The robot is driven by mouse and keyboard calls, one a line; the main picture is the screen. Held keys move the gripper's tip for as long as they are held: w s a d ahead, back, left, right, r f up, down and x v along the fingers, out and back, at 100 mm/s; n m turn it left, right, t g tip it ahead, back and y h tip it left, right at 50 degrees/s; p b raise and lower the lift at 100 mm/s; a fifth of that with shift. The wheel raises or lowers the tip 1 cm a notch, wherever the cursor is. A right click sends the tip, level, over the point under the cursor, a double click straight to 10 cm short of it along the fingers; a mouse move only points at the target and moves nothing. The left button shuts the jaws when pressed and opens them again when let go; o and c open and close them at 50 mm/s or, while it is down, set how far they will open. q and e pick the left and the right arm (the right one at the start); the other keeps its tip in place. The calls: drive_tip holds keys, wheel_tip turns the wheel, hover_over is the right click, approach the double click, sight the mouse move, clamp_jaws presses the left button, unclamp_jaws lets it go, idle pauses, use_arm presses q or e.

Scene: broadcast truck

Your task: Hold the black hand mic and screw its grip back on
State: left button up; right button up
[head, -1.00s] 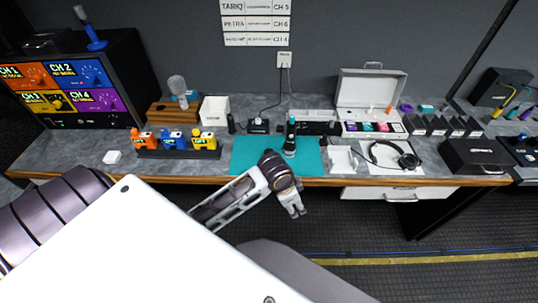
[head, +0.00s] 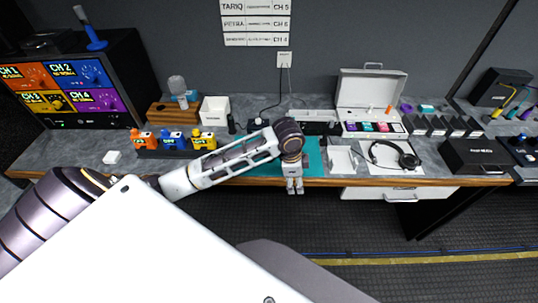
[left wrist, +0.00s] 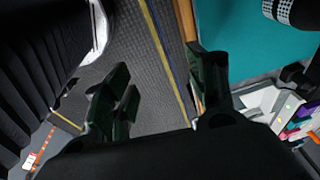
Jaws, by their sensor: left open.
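My left gripper (head: 295,189) hangs in front of the bench's front edge, below the teal mat (head: 314,160). In the left wrist view its two dark fingers (left wrist: 160,68) stand apart with nothing between them. My left forearm and wrist cover the middle of the mat and hide the black hand mic in the head view. In the left wrist view the mat (left wrist: 245,40) lies at upper right. A dark round piece with a white checkered band (left wrist: 283,10) shows at the top edge there, cut off; I cannot tell which mic part it is. My right gripper is out of view.
A white tray (head: 340,160) and a headset (head: 395,154) lie right of the mat. An open case (head: 370,92) stands behind them. Orange, blue and yellow packs (head: 172,140) stand left. The wooden bench edge (head: 420,182) runs beside my gripper; the floor in front is free.

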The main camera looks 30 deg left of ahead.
use_arm(q)
drive_tip(key=w+a+r, duration=0.2)
drive_tip(key=a+r, duration=0.1)
drive_tip(key=a, duration=0.2)
drive_tip(key=w+a+r+m+g+y, duration=0.1)
drive_tip(key=w+a+r, duration=0.2)
drive_tip(key=a+r, duration=0.1)
drive_tip(key=w+a+r, duration=0.2)
drive_tip(key=a+r, duration=0.1)
drive_tip(key=a, duration=0.3)
drive_tip(key=shift+w+a+r+g+y, duration=0.25)
drive_tip(key=shift+w+r+g+y, duration=0.05)
drive_tip(key=shift+r, duration=0.05)
drive_tip(key=shift+f, duration=0.15)
drive_tip(key=shift+f+p, duration=0.3)
drive_tip(key=shift+f, duration=3.85)
drive_tip(key=shift+f, duration=0.1)
